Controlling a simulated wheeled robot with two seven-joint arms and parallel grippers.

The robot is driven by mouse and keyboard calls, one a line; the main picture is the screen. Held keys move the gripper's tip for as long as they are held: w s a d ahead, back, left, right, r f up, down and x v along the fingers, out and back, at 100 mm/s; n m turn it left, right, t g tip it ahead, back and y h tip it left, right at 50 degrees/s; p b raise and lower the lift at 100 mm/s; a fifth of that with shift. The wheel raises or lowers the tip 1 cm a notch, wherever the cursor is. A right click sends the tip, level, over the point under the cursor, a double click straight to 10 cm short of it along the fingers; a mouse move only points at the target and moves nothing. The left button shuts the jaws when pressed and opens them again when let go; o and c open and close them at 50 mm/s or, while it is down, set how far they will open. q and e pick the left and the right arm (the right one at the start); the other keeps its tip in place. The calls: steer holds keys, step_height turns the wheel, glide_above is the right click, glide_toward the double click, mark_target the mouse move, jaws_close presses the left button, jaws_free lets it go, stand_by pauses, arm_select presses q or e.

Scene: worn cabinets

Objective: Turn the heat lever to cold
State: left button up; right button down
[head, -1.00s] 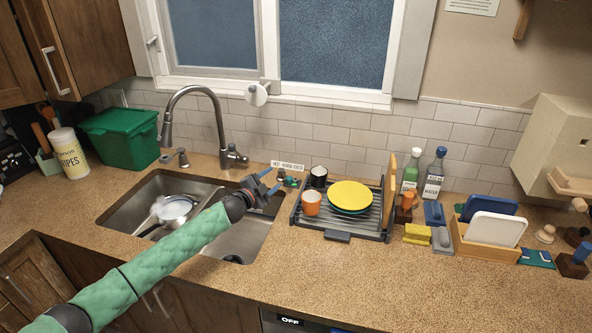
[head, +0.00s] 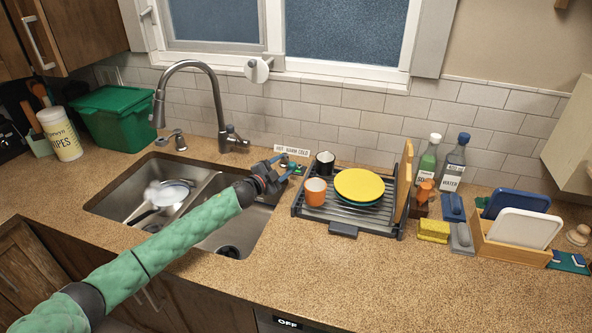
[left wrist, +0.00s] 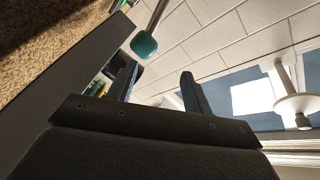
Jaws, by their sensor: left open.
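A white label reading hot, warm, cold (head: 291,151) stands at the back of the counter, between the sink and the dish rack. Small coloured parts by its foot (head: 293,167) are partly hidden by my left gripper (head: 285,166). That gripper is open with its blue fingers just in front of the label. In the left wrist view the open fingers (left wrist: 160,84) have nothing between them. A metal rod with a teal rounded tip (left wrist: 145,46) shows beyond them, apart from the fingers; I cannot tell for sure whether it is the heat lever. My right gripper is out of view.
The tall faucet (head: 219,105) rises behind the double sink (head: 105,205). The dish rack (head: 343,229) with plates and cups is close to the gripper's right. Bottles (head: 453,165) and a board holder (head: 505,252) are farther right. The front counter is clear.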

mark_target(290, 168)
arm_select(q)
step_height(290, 168, down, 3)
steer(key=shift+f+b, duration=0.1)
steer(key=shift+b, duration=1)
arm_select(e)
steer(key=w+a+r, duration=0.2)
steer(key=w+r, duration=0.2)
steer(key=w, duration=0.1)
arm_select(q)
steer(key=shift+w+d, duration=0.45)
steer(key=shift+p+x, duration=1.15)
steer(key=shift+x, duration=2.1)
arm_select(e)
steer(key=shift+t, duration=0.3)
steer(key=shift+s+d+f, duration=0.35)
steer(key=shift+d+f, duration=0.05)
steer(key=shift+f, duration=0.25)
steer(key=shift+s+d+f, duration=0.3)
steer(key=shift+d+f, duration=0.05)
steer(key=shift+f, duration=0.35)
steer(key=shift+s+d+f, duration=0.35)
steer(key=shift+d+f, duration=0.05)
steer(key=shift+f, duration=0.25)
arm_select(q)
steer(key=shift+a, duration=0.1)
jaws_close()
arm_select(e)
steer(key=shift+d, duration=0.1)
